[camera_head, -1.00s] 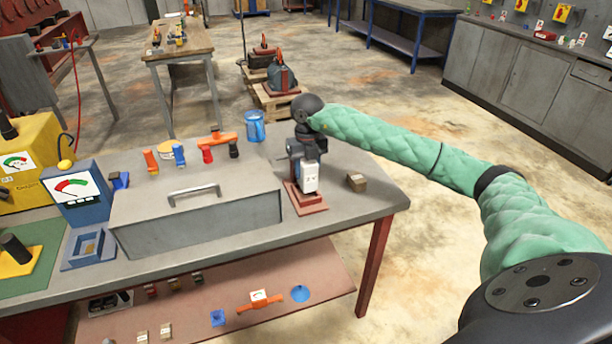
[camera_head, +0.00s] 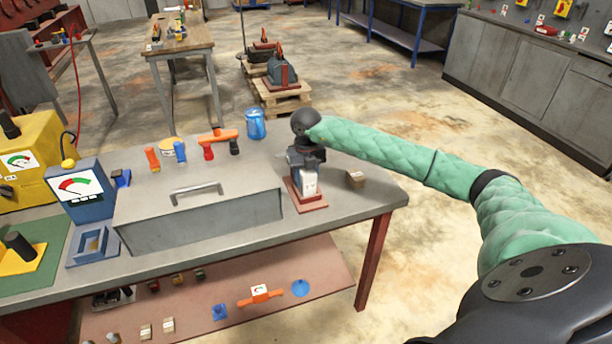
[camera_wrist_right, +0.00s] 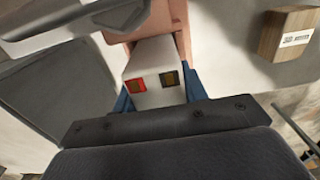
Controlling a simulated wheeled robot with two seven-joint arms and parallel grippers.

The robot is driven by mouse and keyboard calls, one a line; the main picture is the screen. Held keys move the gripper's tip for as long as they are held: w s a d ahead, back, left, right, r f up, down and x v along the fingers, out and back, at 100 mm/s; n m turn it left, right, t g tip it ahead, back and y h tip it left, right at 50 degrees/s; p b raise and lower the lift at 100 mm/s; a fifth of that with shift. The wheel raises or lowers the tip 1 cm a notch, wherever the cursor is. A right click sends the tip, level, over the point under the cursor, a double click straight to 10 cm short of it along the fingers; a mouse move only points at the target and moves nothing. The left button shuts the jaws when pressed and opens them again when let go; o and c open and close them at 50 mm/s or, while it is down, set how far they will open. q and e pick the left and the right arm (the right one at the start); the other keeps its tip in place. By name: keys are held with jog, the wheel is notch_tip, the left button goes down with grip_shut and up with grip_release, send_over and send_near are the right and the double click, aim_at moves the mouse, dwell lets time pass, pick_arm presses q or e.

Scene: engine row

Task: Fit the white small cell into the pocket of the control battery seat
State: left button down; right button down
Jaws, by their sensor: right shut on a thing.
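The white small cell (camera_head: 309,184) stands upright on a red base (camera_head: 312,206) near the bench's right end. In the right wrist view the cell (camera_wrist_right: 155,68) shows one red-framed and one dark terminal on top. My right gripper (camera_head: 305,163) points down over the cell and is shut on it; its fingertips are mostly hidden. A blue seat with an open rectangular pocket (camera_head: 91,242) stands at the bench's left, in front of the blue gauge box (camera_head: 77,189). It looks like the control battery seat, and its pocket looks empty. My left gripper is out of view.
A grey case with a handle (camera_head: 200,217) lies between the blue seat and the cell. A small brown box (camera_head: 355,178) sits right of the red base. A blue mug (camera_head: 256,125) and orange-handled items (camera_head: 217,136) stand behind the case.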

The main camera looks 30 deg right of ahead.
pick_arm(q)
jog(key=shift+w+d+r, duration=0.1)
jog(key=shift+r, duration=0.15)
pick_arm(e)
jog(key=c, duration=0.8)
grip_release()
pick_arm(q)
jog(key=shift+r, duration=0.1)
